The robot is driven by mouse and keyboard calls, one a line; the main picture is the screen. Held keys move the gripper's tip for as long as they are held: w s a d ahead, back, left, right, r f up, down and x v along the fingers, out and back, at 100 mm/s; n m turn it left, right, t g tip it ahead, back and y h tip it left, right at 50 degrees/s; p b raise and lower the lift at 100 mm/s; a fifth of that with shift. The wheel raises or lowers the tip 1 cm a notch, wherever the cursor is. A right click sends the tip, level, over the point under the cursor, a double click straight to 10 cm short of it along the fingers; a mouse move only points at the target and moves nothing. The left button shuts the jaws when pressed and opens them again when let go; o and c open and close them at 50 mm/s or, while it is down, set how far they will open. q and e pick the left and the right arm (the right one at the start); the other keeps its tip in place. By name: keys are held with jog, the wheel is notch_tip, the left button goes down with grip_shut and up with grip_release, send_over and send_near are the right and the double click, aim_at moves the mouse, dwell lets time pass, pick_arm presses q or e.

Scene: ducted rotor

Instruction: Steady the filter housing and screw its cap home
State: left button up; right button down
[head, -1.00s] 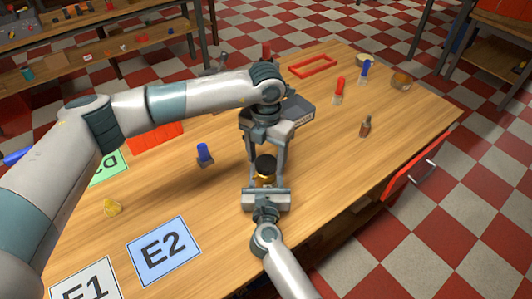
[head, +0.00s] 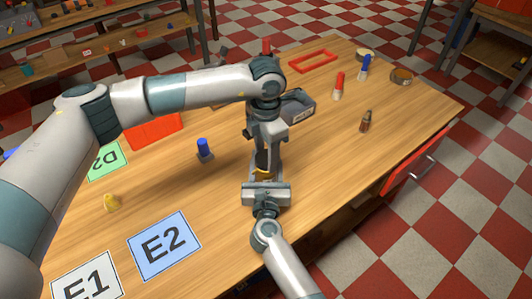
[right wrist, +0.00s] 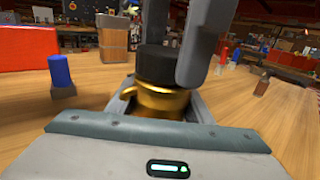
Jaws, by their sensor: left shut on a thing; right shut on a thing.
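The filter housing (right wrist: 165,103) is a brass-coloured body standing upright on the table, with its black cap (right wrist: 157,64) on top in the right wrist view. In the head view only a sliver of the brass body (head: 263,174) shows between my grippers. My right gripper (head: 264,183) is shut on the housing from the near side, its fingers low on either side of the brass. My left gripper (head: 262,157) reaches down from above and is shut on the cap. One grey left finger covers the cap's right side in the right wrist view. How the cap's thread sits is hidden.
A blue-topped piece (head: 204,150) stands left of the housing, with a yellow piece (head: 112,202) farther left. A grey bin (head: 297,106) lies just behind my left gripper. A brown bottle (head: 366,121) stands to the right. The wood between housing and bottle is clear.

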pick_arm(q)
jog(key=m, duration=0.6)
jog(key=o, duration=1.1)
jog(key=shift+o, duration=0.2)
jog(key=shift+r, duration=0.1)
jog(key=shift+r, duration=2.15)
jog(key=shift+c, duration=0.4)
notch_tip(320, 180, up, 2)
jog(key=n, duration=0.4)
jog(key=shift+r+n, duration=0.4)
jog(key=shift+n, duration=0.45)
jog(key=shift+r+n, duration=0.4)
jog(key=shift+n, duration=0.45)
jog(key=shift+f, duration=0.15)
